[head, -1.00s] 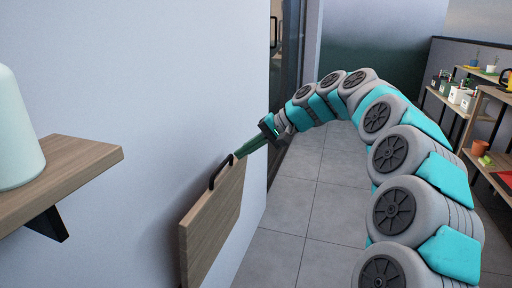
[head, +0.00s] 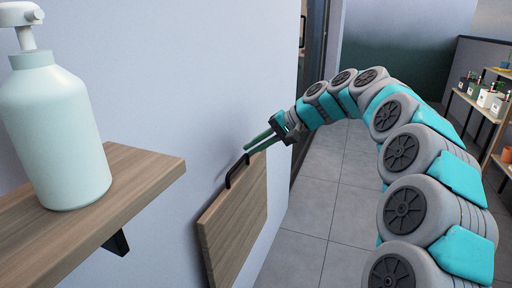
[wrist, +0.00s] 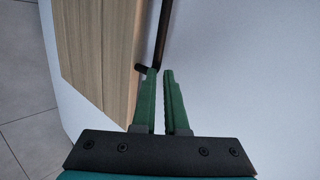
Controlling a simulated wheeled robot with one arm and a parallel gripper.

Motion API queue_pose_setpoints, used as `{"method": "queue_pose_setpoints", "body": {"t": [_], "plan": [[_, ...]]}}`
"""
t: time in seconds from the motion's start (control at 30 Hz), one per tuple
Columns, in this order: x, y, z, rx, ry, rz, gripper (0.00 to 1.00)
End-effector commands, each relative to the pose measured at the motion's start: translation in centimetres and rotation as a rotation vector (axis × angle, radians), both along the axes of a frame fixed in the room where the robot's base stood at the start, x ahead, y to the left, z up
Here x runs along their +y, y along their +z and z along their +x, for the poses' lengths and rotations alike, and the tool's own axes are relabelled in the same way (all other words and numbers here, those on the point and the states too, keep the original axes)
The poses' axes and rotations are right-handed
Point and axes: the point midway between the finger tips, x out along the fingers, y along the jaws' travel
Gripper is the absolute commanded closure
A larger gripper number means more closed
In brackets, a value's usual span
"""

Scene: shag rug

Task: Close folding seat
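The folding seat (head: 236,222) is a wooden panel standing upright, or nearly so, along the pale wall. A black bar handle (head: 237,170) is fixed at its top edge. The seat (wrist: 92,45) fills the upper left of the wrist view, with the handle (wrist: 162,30) running up from just beyond the fingertips. My gripper (head: 247,154) has green fingers, slightly apart, at the handle's right end. In the wrist view, my gripper (wrist: 161,72) has a narrow gap between its fingertips. I cannot tell whether the fingers touch the handle.
A wooden shelf (head: 150,170) with a pale pump bottle (head: 55,135) juts from the wall at the left, nearer to me. Grey tiled floor (head: 330,215) lies open to the seat's right. Shelves with plants (head: 485,105) stand far right.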

Motion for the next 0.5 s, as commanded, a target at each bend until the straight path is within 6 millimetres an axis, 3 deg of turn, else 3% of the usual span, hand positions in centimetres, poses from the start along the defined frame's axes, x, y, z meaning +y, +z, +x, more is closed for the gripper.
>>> {"method": "queue_pose_setpoints", "body": {"t": [0.3, 0.5], "plan": [[0.3, -0.3, 0.0, 0.003, 0.003, 0.0, 1.0], [-1.3, 0.8, -0.6, -0.001, -0.001, 0.002, 1.0]]}}
